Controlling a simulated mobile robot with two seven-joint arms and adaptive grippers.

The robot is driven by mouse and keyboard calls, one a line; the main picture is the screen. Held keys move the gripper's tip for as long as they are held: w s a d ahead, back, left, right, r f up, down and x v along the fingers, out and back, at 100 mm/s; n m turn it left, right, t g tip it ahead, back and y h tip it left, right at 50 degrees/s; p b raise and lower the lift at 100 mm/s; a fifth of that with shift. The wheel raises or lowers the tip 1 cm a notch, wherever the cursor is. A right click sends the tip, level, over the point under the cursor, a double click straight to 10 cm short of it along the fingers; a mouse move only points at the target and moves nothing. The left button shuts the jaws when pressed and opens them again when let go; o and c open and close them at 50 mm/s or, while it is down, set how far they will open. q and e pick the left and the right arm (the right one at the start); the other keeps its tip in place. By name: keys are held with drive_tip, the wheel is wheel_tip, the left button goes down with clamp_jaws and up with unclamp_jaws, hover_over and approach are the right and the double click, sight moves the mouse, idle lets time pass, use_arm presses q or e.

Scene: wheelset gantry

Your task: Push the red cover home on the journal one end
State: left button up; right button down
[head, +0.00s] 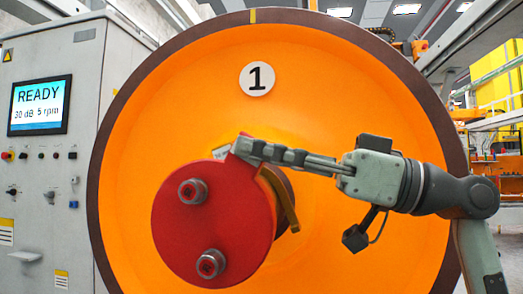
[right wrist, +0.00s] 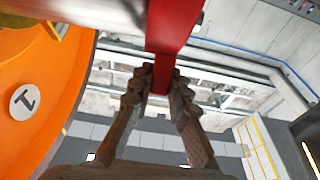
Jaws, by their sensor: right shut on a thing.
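The red cover (head: 213,225) is a round red disc with two grey bolts on its face, in front of the orange wheel marked 1. My right gripper (head: 246,148) comes in from the right and is shut on the red tab at the cover's upper edge. In the right wrist view the fingers (right wrist: 160,78) close around a red bar (right wrist: 170,30), part of the cover. A dark part of journal one (head: 284,192) shows behind the cover's right edge, with a brown curved strip beside it. The cover hides the journal's end face. My left gripper is not in view.
The large orange wheel (head: 340,90) with a dark rim fills the middle. A grey control cabinet (head: 60,180) with a screen reading READY stands at the left. Gantry beams and yellow structures are at the right.

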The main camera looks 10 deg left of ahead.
drive_tip(key=shift+w, duration=0.35)
drive_tip(key=c, duration=1.4)
unclamp_jaws()
drive_tip(key=shift+o, duration=0.2)
drive_tip(key=v, duration=1.2)
